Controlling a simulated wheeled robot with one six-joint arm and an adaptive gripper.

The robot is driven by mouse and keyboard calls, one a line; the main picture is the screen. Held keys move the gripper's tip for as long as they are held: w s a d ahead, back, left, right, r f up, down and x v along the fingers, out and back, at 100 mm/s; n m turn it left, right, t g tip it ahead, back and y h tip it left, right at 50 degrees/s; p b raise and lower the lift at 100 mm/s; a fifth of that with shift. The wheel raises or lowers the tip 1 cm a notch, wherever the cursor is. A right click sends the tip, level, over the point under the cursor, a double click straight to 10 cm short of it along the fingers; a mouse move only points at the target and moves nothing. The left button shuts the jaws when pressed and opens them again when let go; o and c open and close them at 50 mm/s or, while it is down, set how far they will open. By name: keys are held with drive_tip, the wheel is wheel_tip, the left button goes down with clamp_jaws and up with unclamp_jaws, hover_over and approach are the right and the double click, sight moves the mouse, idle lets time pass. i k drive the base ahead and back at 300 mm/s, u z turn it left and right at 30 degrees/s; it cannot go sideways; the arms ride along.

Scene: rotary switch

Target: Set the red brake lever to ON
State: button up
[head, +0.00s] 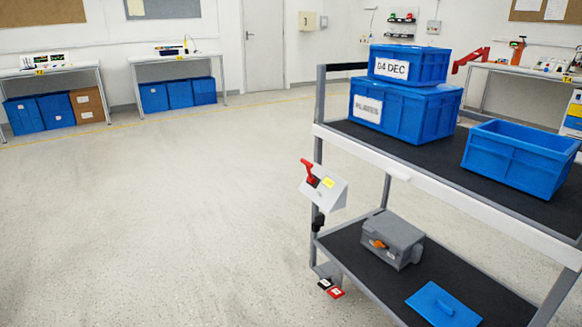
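The red brake lever (308,172) sits on a light grey box (326,188) fixed to the near left corner post of a cart. The lever points up and slightly to the left. A yellow label (328,182) is on the box face, but its writing is too small to read, so I cannot tell which setting the lever is at. My gripper is not in view.
The two-shelf cart (395,170) carries blue crates (410,110) above, and a grey case (393,238) and blue lid (443,303) below. The floor to the left is clear up to the wall tables (175,58).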

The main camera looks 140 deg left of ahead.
sight(310, 179)
drive_tip(key=u, duration=4.3)
